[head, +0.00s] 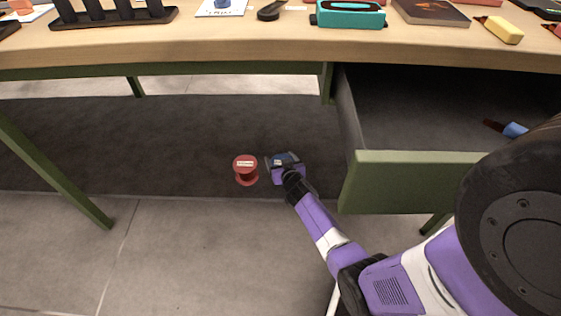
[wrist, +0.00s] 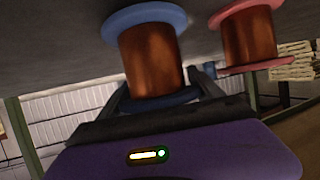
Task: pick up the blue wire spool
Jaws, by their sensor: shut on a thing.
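The blue wire spool, with blue flanges and copper-coloured wire, fills the upper middle of the wrist view (wrist: 152,60). My gripper (head: 285,162) is low over the dark mat under the table, with its fingers on both sides of the spool. It is shut on the spool. In the head view only a small blue part of the spool (head: 284,157) shows between the fingers; the rest is hidden. I cannot tell whether the spool touches the mat.
A red wire spool (head: 245,170) stands upright just left of my gripper. An open drawer (head: 410,183) with a blue-handled tool (head: 514,130) is at the right. The wooden tabletop (head: 230,45) overhangs behind, and a green table leg (head: 55,170) is at the left.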

